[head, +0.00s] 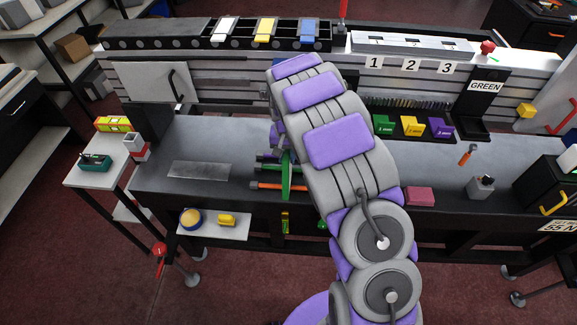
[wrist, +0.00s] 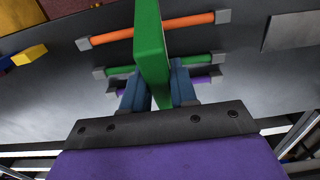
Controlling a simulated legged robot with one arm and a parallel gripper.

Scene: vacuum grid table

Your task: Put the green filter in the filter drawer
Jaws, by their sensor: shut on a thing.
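A flat green slab, which I take to be the green filter (wrist: 150,38), stands between the two dark blue fingers of my gripper (wrist: 158,88). My gripper is shut on it. The slab also shows in the head view (head: 287,180), partly hidden behind my arm, over the dark table. A black slotted rack (head: 245,35) on the back ledge holds white (head: 226,28), yellow (head: 265,30) and blue (head: 309,31) plates. I cannot tell for sure whether this rack is the filter drawer.
Orange (wrist: 150,29), green (wrist: 121,70) and purple (wrist: 200,84) rods with grey ends lie on the table beneath the slab. A metal plate (head: 200,170) lies left of my arm. A black holder labelled GREEN (head: 485,87) stands right. Coloured blocks (head: 412,127) sit at the back.

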